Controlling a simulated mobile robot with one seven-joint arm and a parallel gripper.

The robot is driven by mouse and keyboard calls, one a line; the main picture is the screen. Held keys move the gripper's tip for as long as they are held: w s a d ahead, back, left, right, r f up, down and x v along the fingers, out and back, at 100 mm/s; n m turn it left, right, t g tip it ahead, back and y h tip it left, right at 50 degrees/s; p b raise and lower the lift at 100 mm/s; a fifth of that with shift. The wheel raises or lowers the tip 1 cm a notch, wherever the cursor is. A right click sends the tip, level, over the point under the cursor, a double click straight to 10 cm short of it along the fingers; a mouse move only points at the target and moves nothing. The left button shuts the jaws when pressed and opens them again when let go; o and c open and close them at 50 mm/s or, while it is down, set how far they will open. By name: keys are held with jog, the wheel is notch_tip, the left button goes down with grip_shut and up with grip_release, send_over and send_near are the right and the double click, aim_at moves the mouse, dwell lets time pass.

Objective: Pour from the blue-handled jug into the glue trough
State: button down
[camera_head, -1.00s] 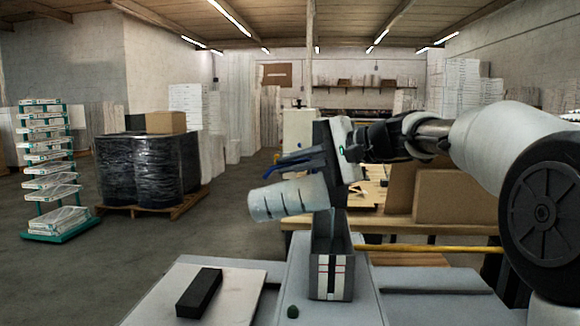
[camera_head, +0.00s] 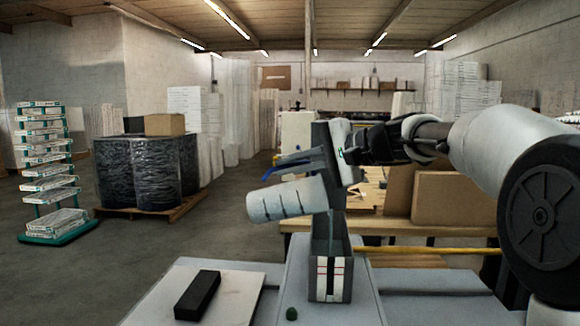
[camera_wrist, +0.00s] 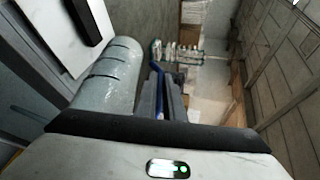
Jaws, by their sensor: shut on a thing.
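The jug (camera_head: 285,200) is pale grey-white with dark marks on its side. It lies tilted almost on its side in the air, its left end slightly lower. My gripper (camera_head: 300,160) is shut on its blue handle (camera_head: 282,171), which shows only partly between the grey fingers. In the wrist view the jug (camera_wrist: 112,72) lies left of the gripper (camera_wrist: 165,90), with the blue handle (camera_wrist: 157,67) between the fingers. A grey open-topped box with white and red stripes, apparently the glue trough (camera_head: 345,284), stands below and right of the jug.
A black block (camera_head: 198,295) lies on a white board (camera_head: 240,300) left of the trough. A workbench with cardboard boxes (camera_head: 455,198) stands behind. The space left of the jug is clear.

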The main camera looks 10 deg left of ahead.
jog(key=shift+d+f+y+b, duration=0.15)
jog(key=shift+d+y+b, duration=0.25)
jog(key=shift+b, duration=0.5)
jog(key=shift+d+y+b, duration=0.3)
jog(key=shift+d+b, duration=0.1)
jog(key=shift+b, duration=0.3)
dwell(0.8)
jog(key=shift+d+r+m+t+y+b, duration=0.3)
jog(key=shift+d+r+y+b, duration=0.1)
jog(key=shift+d+b, duration=0.2)
jog(key=shift+d+r+m+t+y+b, duration=0.2)
jog(key=shift+d+r+m+y+b, duration=0.1)
jog(key=shift+d+y+b, duration=0.2)
dwell(1.6)
jog(key=shift+d+r+m+t+y, duration=0.25)
jog(key=shift+d+y, duration=0.2)
jog(key=shift+d, duration=0.2)
jog(key=shift+d+r+m+t+y, duration=0.15)
jog(key=shift+d+t+y, duration=0.1)
jog(key=shift+d+y, duration=0.3)
dwell(1.7)
